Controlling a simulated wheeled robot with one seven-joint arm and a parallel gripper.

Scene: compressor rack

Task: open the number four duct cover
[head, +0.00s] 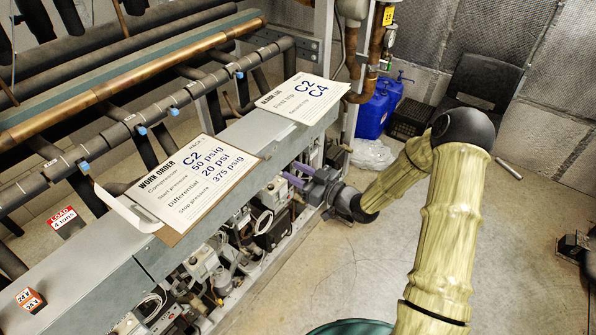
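A long grey metal duct (232,130) runs along the top of the compressor rack, from the lower left to the upper middle. I cannot read a number four on any of its sections, so I cannot tell which cover carries that number. My gripper (289,173) is at the duct's front side, below the alarm log sheet, with its two purple fingers pointing left toward the rack. The fingers look apart, with nothing seen between them. Whether the fingertips touch the duct or the parts below it cannot be told.
A work order clipboard (192,185) and an alarm log sheet (302,97) lie on the duct. A white curved piece (127,209) stands beside the clipboard. Compressor parts and wiring fill the rack below. Blue jugs (376,112) stand behind. The concrete floor (515,225) at right is mostly clear.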

